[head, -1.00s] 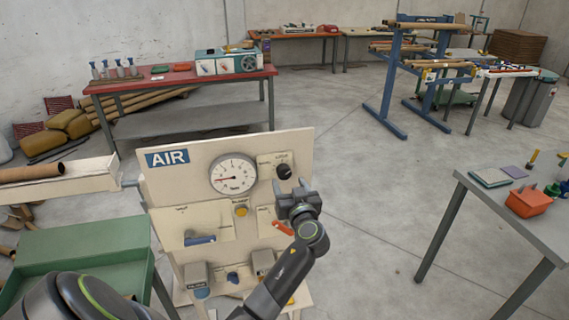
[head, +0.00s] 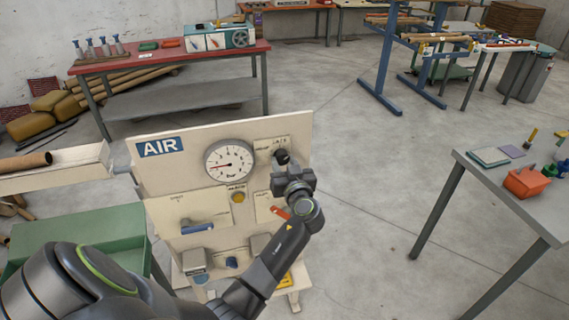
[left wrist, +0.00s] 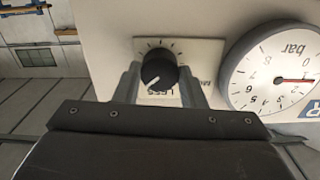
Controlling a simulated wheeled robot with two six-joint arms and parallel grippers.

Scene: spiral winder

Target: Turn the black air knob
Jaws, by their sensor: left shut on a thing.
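The black air knob (head: 282,157) is at the upper right of the cream AIR panel (head: 215,205). It also shows in the left wrist view (left wrist: 158,68), with a white pointer line and a printed scale around it. My left gripper (head: 285,168) is at the knob, and its arm comes up in front of the panel. In the left wrist view its two fingers (left wrist: 160,84) stand on either side of the knob and are shut on it. My right gripper is not in view.
A round pressure gauge (head: 229,160) is left of the knob. Below are a yellow button (head: 239,197), a red lever (head: 281,211) and a blue handle (head: 197,228). A grey table (head: 490,205) stands at the right, with open floor between.

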